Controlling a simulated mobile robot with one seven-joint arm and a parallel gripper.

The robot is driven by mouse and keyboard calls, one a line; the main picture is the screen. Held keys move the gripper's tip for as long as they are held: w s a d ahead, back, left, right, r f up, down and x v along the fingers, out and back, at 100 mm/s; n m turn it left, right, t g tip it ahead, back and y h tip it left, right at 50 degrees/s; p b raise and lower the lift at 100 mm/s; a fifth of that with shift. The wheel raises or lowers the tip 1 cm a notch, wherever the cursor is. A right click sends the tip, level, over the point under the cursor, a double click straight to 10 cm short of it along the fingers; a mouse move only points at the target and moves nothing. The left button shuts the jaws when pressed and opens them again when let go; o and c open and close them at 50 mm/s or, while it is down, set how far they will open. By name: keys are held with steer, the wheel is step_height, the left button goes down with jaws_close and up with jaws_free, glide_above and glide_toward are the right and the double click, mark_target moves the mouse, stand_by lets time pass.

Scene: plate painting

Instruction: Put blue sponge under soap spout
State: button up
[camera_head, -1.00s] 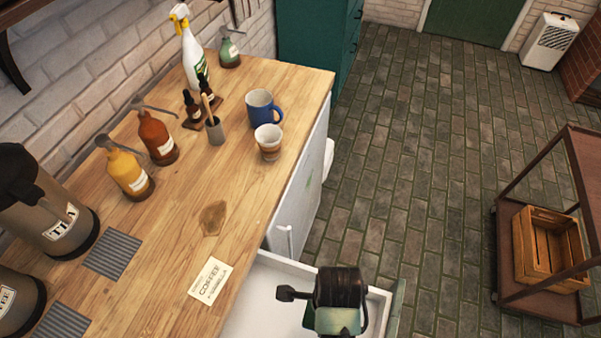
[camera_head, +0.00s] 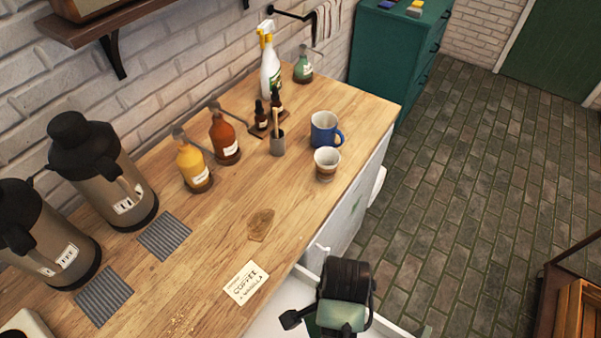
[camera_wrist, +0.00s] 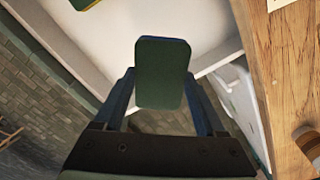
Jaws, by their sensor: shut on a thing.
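My gripper (camera_wrist: 162,82) is shut on a sponge (camera_wrist: 163,70) with a dark green face and a bluish edge, held between its two fingers. In the head view my wrist (camera_head: 343,292) is over the open white drawer at the counter's front edge; the sponge is hidden there. A green pump bottle with a spout (camera_head: 303,68) stands at the counter's far end. A yellow bottle (camera_head: 193,167) and an orange bottle (camera_head: 224,140), both with long spouts, stand along the wall. Their labels are too small to read.
A blue mug (camera_head: 325,130), a paper cup (camera_head: 327,164) and a spray bottle (camera_head: 270,72) stand on the counter (camera_head: 205,245). Two large urns (camera_head: 105,175) stand at left. A second sponge, yellow and green (camera_wrist: 84,3), lies in the drawer (camera_wrist: 115,45). The counter's middle is mostly clear.

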steer(key=w+a+n+b, duration=0.3)
steer(key=w+a+n, duration=0.1)
steer(key=n, duration=1)
steer(key=shift+w+a+r, duration=0.2)
steer(key=shift+w+a, duration=0.1)
steer(key=shift+a, duration=0.45)
